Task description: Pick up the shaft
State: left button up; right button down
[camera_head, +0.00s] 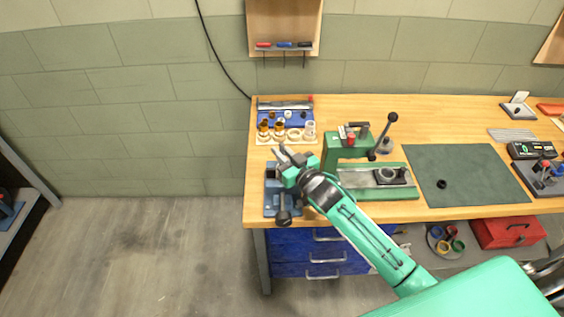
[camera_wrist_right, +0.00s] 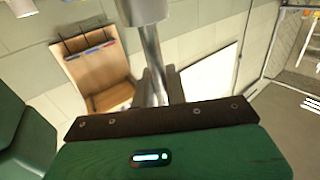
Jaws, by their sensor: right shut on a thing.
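The shaft (camera_wrist_right: 153,52) is a silver metal rod with a thicker round section at the top of the right wrist view. My right gripper (camera_wrist_right: 158,88) is shut on its thinner part. In the head view my right gripper (camera_head: 287,156) is over the left end of the workbench, above the blue vise (camera_head: 271,188). The held shaft is too small to make out clearly there. My forearm and wrist hide part of the vise. My left gripper is not in view.
A wooden holder with brass and white parts (camera_head: 287,136) stands behind the gripper. A green press (camera_head: 345,150) with a lever stands close on the right. A dark green mat (camera_head: 465,170) lies farther right. The wall holder (camera_head: 284,25) hangs behind the bench.

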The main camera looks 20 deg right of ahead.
jog(key=shift+r, duration=0.1)
notch_tip(320, 180, up, 30)
jog(key=p, duration=0.6)
dwell(0.8)
